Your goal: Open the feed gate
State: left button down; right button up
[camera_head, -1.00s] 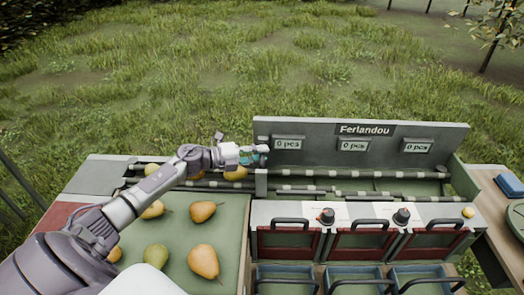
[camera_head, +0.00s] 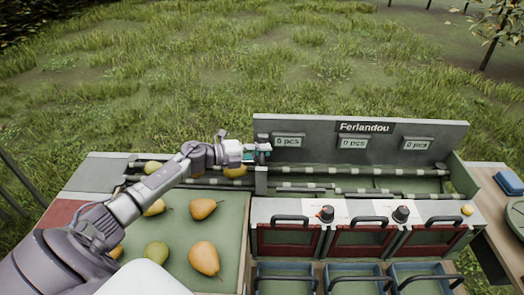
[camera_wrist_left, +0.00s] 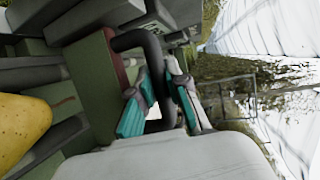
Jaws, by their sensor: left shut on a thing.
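My left gripper (camera_head: 257,153) is at the left end of the sorting machine, by the upright feed gate (camera_head: 261,182) between the pear side and the roller lanes. In the left wrist view, the teal fingertips of the gripper (camera_wrist_left: 158,100) are shut on a black, bent gate handle (camera_wrist_left: 154,48). The handle stands out from a green panel with a red edge (camera_wrist_left: 95,90). The arm and hand hide most of the handle in the head view. My right gripper is not in view.
Several pears lie on the green tray (camera_head: 228,250), and a yellow pear (camera_wrist_left: 22,125) is close in the wrist view. Rollers (camera_head: 330,187) run right. Three red doors with black handles and blue bins (camera_head: 285,268) are in front. Grass is behind.

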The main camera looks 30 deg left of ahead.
pick_arm(q)
notch_tip(320, 180, up, 8)
jog(key=p, duration=0.5)
jog(key=shift+f, duration=0.25)
jog(key=c, duration=1.4)
grip_release()
jog(key=shift+f, duration=0.1)
jog(key=v, duration=1.2)
